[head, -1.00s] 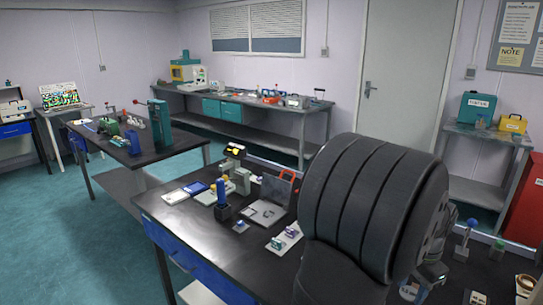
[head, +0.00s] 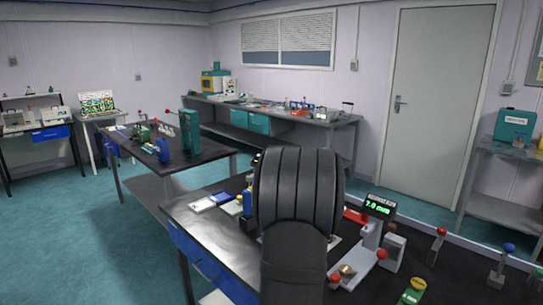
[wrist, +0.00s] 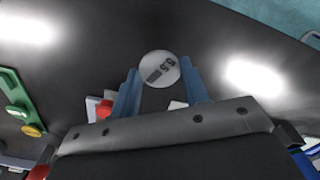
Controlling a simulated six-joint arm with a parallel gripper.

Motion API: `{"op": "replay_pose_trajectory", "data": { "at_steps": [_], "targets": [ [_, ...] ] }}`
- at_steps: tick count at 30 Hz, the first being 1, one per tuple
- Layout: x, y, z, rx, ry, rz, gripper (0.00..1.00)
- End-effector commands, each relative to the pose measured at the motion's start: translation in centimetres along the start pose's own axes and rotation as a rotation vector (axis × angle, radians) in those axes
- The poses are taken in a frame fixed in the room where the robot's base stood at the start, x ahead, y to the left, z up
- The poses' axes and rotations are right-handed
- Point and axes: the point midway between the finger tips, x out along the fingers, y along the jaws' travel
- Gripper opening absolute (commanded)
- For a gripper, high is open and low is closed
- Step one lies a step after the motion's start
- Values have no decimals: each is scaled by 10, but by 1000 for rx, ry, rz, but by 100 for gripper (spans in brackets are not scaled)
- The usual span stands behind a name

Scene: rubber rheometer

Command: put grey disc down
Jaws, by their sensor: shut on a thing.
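The grey disc (wrist: 159,68) shows in the wrist view with dark printed digits on its face. I cannot read them surely. My gripper (wrist: 158,84) has two blue fingers, one at each side of the disc, and is shut on it. Below and around it lies the dark bench top (wrist: 130,35); I cannot tell how high the disc is above it. In the head view my own arm covers the middle of the bench and hides my gripper and the disc.
In the head view, a gauge with a green display (head: 377,207) reading 7.0 mm stands right of my arm. Ball-topped stands (head: 502,265) are further right. In the wrist view, a green tool (wrist: 22,100) is at left and a red ball (wrist: 104,108) is near the left finger. Bench beyond the disc is bare.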

Motion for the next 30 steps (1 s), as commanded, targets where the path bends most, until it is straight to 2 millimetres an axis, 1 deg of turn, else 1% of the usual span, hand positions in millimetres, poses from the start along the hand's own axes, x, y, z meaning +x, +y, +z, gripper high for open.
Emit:
{"op": "replay_pose_trajectory", "data": {
  "at_steps": [1,3,6,10,13,16,17,20,23,26,27,29,30],
  "targets": [
    [4,-19,2,-52,-2,0,20],
    [9,-40,4,-113,-3,0,20],
    [13,-62,7,-181,-1,0,20],
    [17,-79,10,-231,-1,0,20],
    [18,-83,11,-246,-1,0,20],
    [18,-82,10,-249,0,0,20],
    [17,-80,9,-250,0,0,20],
    [11,-66,2,-255,1,0,20],
    [0,-38,-11,-268,3,-1,20],
    [-15,0,-25,-290,3,-1,20],
    [-21,16,-30,-300,3,-1,20],
    [-31,42,-35,-315,3,-1,20],
    [-38,59,-38,-326,3,-1,20]
  ]
}}
